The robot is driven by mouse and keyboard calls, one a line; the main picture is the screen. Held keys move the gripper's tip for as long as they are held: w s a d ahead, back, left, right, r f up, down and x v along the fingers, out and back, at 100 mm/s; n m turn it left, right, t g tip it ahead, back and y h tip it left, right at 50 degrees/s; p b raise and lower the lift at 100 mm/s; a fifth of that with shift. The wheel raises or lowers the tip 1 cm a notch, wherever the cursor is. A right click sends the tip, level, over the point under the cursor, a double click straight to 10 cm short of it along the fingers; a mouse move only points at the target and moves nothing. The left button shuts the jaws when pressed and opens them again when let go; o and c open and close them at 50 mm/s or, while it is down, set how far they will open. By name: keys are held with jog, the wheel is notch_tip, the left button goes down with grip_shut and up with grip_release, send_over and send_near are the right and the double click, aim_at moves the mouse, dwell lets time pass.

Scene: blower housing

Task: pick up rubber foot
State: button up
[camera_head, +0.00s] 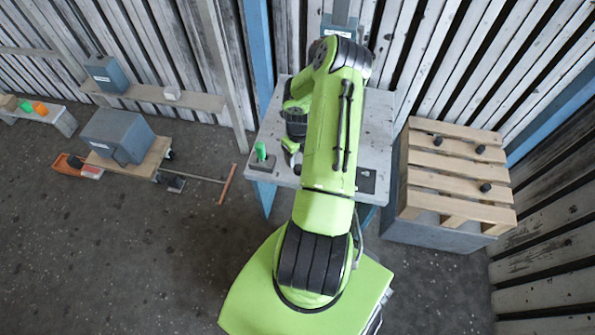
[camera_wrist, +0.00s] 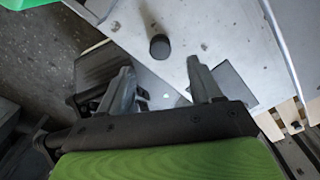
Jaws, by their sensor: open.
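A black, round rubber foot (camera_wrist: 159,47) stands on the grey table (camera_wrist: 205,18) in the wrist view. My gripper (camera_wrist: 159,68) is open, with its two grey fingers apart and nothing held between them. The foot shows just beyond the fingertips, about midway between them; I cannot tell the height gap. In the head view my green arm reaches over the table (camera_head: 377,125) and hides both this foot and my fingers. Similar small black pieces (camera_head: 485,187) lie on the wooden pallet (camera_head: 452,182) at the right.
A green piece on a dark base (camera_head: 261,153) stands at the table's left edge. A dark square plate (camera_head: 366,180) lies at its front right. A blue post (camera_head: 259,60) rises behind.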

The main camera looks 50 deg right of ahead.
aim_at(298, 166)
notch_tip(298, 166, down, 8)
jog(key=b, duration=0.3)
jog(key=shift+w+r, duration=0.1)
jog(key=shift+r, duration=0.2)
jog(key=shift+c, duration=0.8)
jog(key=c, duration=0.9)
